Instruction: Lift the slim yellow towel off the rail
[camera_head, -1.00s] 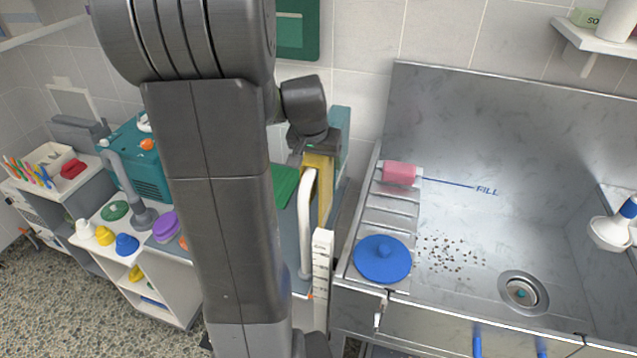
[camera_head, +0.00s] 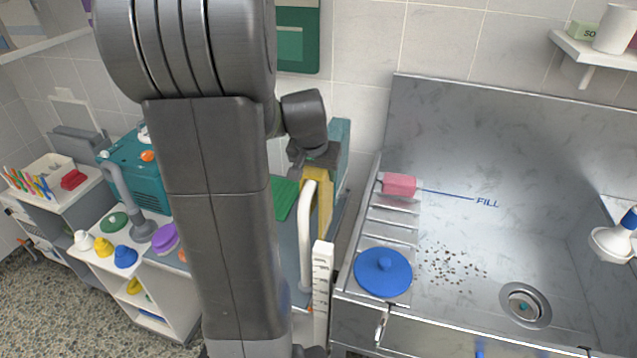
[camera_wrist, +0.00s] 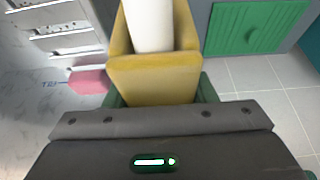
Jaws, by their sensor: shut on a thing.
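The slim yellow towel (camera_head: 323,200) hangs folded over the white rail (camera_head: 306,240), beside the sink. In the wrist view the towel (camera_wrist: 155,78) wraps over the end of the rail (camera_wrist: 150,25), with a side down on each side of it. My gripper (camera_head: 318,163) is shut on the top of the towel from above. The fingertips are mostly hidden, and no gap shows between towel and rail. The lower end of the towel is partly hidden behind the rail.
A steel sink (camera_head: 460,150) lies to the right, with a pink block (camera_head: 399,185) and a blue lid (camera_head: 383,272) on its ribbed edge. A teal panel (camera_head: 341,135) stands close behind my gripper. A white slotted post (camera_head: 322,280) stands in front.

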